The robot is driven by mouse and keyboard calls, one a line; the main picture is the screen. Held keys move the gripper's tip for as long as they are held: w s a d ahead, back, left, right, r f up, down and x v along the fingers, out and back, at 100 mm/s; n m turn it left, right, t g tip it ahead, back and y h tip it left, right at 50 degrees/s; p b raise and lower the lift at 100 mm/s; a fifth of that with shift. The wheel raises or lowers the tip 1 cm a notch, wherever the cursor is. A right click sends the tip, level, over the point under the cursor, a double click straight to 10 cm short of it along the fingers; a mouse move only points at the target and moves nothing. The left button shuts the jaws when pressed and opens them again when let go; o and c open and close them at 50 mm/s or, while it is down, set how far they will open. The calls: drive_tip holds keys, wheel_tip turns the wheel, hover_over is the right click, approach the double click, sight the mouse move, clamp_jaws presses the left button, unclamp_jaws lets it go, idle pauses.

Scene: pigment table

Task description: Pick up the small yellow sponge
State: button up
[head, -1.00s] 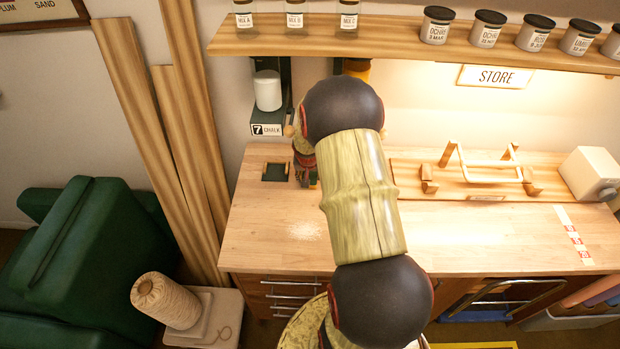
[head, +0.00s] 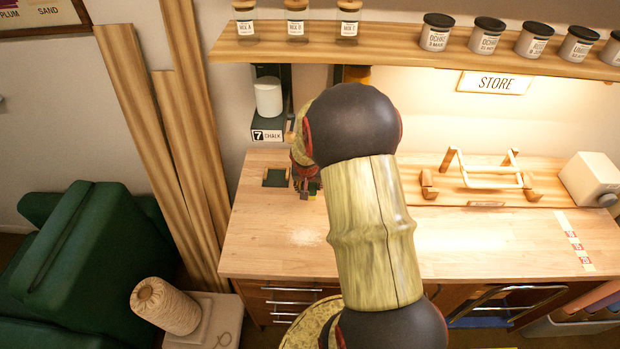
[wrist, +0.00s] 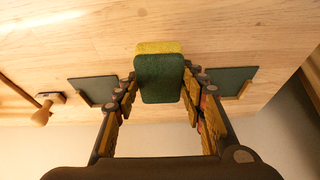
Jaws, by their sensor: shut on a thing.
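The small yellow sponge (wrist: 158,47) shows in the wrist view as a yellow strip behind a dark green face (wrist: 160,78). It sits between the fingertips of my gripper (wrist: 160,88), which is shut on it. In the head view my gripper (head: 306,183) is low over the left part of the bench, mostly hidden behind my arm. Small green and yellow patches show at its tips there. I cannot tell whether the sponge touches the bench or hangs just above it.
A dark green square (head: 276,178) lies on the wooden bench (head: 270,225) left of my gripper. A chalk holder (head: 268,98) is on the wall behind. A wooden rack (head: 485,175) stands to the right. A shelf with jars (head: 400,52) runs above.

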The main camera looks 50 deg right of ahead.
drive_tip(key=s+a, duration=0.2)
drive_tip(key=a, duration=0.1)
drive_tip(key=s+a+b, duration=0.1)
drive_tip(key=s+a, duration=0.2)
drive_tip(key=a, duration=0.1)
drive_tip(key=s+a, duration=0.2)
drive_tip(key=a, duration=0.1)
drive_tip(key=shift+s+a, duration=0.2)
drive_tip(key=shift+s, duration=0.2)
drive_tip(key=shift+o, duration=0.4)
drive_tip(key=shift+c, duration=1.4)
